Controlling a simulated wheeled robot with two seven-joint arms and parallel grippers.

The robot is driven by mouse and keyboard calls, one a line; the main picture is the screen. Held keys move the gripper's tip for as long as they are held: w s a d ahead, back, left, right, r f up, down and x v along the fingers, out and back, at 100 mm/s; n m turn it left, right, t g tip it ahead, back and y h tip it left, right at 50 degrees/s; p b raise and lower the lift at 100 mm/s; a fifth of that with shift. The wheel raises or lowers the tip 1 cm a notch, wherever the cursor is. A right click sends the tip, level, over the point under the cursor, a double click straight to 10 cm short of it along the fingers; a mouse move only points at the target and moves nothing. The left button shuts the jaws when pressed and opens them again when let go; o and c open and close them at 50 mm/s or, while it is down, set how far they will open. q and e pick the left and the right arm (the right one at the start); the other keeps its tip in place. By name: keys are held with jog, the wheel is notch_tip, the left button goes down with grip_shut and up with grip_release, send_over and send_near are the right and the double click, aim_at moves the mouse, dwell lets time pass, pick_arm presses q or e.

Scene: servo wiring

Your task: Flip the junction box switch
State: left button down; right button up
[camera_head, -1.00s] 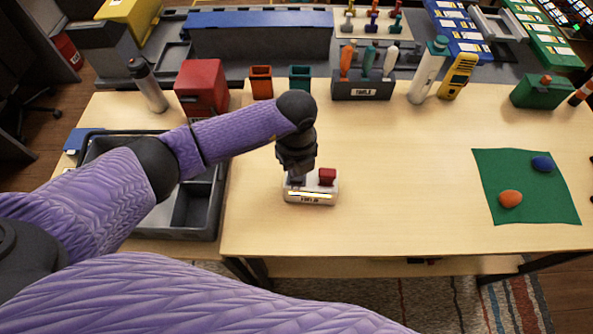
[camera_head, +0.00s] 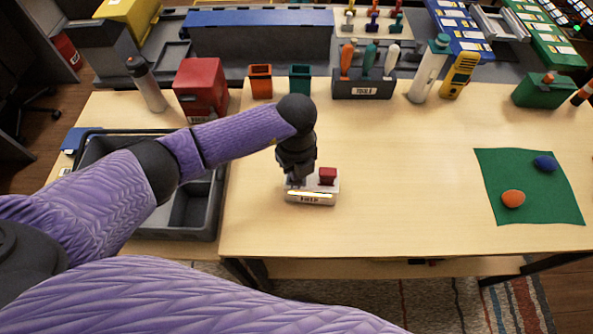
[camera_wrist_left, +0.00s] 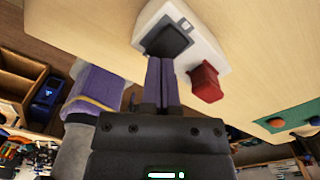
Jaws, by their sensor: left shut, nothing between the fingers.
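The junction box (camera_head: 322,190) is a small white box with a label on its front, lying on the table. In the left wrist view the box (camera_wrist_left: 208,48) shows a red block (camera_wrist_left: 205,83) and a dark square part (camera_wrist_left: 167,40) on its top. The red block also shows in the head view (camera_head: 327,176). My left gripper (camera_head: 296,181) points down over the left part of the box. In the wrist view its fingers (camera_wrist_left: 160,60) are shut and empty, with their tips at the dark part; I cannot tell whether they touch it.
A grey tray (camera_head: 182,235) stands left of the box. A red container (camera_head: 201,88), orange and teal bins, and a tool holder (camera_head: 362,88) line the back. A green mat (camera_head: 525,210) with two egg-shaped pieces lies at right. The table between is clear.

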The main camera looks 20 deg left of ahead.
pick_arm(q)
jog(key=shift+f+b, duration=0.4)
jog(key=shift+f, duration=0.15)
jog(key=shift+r, duration=0.15)
notch_tip(320, 180, up, 6)
jog(key=p, duration=0.6)
jog(key=shift+r, duration=0.25)
jog(key=shift+r+p, duration=0.3)
jog(key=shift+p, duration=0.15)
jog(key=shift+f, duration=0.2)
